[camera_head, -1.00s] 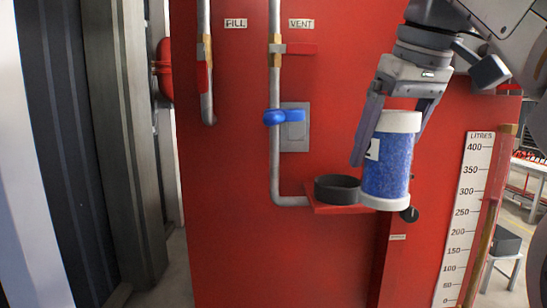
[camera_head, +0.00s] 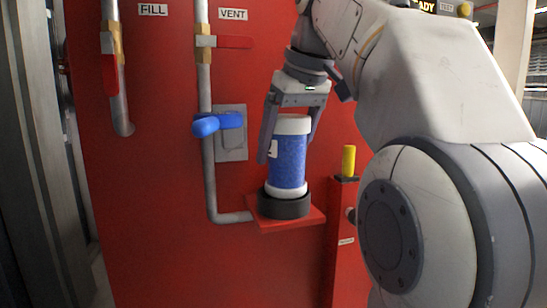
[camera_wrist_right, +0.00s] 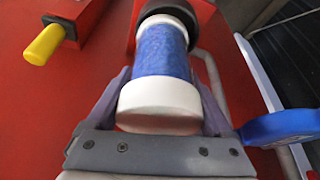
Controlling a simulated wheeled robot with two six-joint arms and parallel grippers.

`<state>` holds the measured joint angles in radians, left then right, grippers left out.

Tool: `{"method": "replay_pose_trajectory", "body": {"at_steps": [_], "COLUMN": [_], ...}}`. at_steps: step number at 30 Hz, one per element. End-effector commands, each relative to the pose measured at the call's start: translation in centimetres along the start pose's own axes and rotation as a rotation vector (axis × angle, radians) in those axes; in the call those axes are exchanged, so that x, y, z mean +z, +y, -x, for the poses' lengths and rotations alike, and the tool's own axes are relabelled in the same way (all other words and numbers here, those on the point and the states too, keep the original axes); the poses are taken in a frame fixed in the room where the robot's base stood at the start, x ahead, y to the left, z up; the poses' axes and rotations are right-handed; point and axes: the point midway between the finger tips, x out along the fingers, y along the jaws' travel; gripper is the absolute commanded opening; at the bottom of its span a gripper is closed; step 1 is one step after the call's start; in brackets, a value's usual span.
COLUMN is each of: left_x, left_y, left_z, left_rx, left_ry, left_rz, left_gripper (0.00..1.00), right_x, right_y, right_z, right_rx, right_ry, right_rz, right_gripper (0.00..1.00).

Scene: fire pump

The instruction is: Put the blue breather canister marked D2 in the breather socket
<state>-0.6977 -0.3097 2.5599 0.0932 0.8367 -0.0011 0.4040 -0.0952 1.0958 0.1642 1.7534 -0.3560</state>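The blue canister with white end caps (camera_head: 288,162) stands upright at the black breather socket (camera_head: 284,204) on a small red shelf (camera_head: 312,218). Its lower cap is at the socket's mouth, and the socket's rim hides its lowest edge. My right gripper (camera_head: 288,140) comes from above with a finger on each side of the canister, shut on it. In the right wrist view the canister (camera_wrist_right: 162,60) lies between the fingers, its far end at the dark socket (camera_wrist_right: 150,12). I cannot read the label. My left gripper is out of view.
A blue-handled valve (camera_head: 215,124) sits on a grey plate left of the canister. A grey pipe (camera_head: 209,180) runs down to the shelf. A yellow handle (camera_head: 348,160) stands to the right. My right arm covers the right side.

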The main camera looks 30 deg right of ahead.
Motion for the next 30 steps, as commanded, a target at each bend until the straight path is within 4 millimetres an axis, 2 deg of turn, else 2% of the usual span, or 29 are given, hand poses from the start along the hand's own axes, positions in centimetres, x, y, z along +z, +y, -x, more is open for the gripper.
{"method": "replay_pose_trajectory", "body": {"at_steps": [1, 6, 14, 15, 24, 30], "left_x": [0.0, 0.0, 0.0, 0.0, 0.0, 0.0], "left_y": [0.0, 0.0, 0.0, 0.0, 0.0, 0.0], "left_z": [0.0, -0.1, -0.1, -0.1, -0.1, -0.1], "left_rx": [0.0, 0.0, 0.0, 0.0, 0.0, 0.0], "left_ry": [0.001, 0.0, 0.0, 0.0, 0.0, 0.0], "left_rz": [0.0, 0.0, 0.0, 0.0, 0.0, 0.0], "left_gripper": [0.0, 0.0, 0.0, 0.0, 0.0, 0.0], "right_x": [0.6, 1.1, 1.0, 1.1, 1.0, 0.4], "right_y": [0.0, -0.1, 0.1, 0.2, 0.3, -0.1], "right_z": [-1.0, -2.2, -2.1, -2.2, -1.9, -0.4], "right_rx": [-0.003, -0.008, -0.003, -0.003, -0.001, -0.003], "right_ry": [-0.03, -0.036, -0.024, -0.025, -0.023, -0.02], "right_rz": [-0.003, -0.003, -0.005, -0.006, -0.006, 0.002], "right_gripper": [0.0, 0.0, 0.0, 1.0, 1.0, 1.0]}}
